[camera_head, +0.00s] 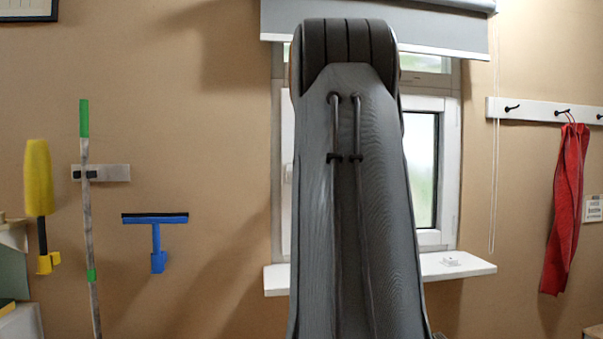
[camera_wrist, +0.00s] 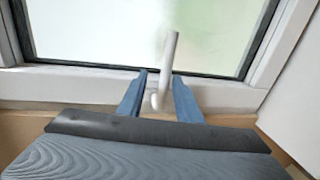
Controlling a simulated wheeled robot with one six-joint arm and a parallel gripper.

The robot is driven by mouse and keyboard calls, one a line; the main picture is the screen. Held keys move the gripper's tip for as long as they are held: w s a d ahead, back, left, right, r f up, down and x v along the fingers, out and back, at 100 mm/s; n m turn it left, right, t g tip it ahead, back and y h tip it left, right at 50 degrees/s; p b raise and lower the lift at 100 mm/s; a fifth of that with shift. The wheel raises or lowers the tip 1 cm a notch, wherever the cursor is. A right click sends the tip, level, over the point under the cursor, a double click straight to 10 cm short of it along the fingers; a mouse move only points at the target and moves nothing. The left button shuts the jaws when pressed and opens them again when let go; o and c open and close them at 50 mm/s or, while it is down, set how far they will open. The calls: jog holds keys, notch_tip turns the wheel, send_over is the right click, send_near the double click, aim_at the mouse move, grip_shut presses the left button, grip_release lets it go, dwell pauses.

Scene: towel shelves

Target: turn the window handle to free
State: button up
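The white window handle (camera_wrist: 170,55) shows in the wrist view. Its grip points up, leaning slightly right, in front of the glass, and its lower end curves near the bottom of the frame. My gripper (camera_wrist: 160,76) is open, with one blue finger on each side of the handle's lower part. A gap shows between the left finger and the handle; the right finger is close to it, and I cannot tell if they touch. The white-framed window (camera_head: 450,165) is partly hidden in the head view by my grey arm, which hides the handle and gripper there.
A white sill (camera_head: 465,267) juts out below the window, with a small white object (camera_head: 452,261) on it. A rolled blind (camera_head: 440,28) hangs above. A red cloth (camera_head: 566,205) hangs from a hook rail at right. A blue squeegee (camera_head: 156,240) hangs at left.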

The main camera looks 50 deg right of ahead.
jog(key=v, duration=0.8)
jog(key=shift+b, duration=0.3)
jog(key=shift+w+a, duration=0.1)
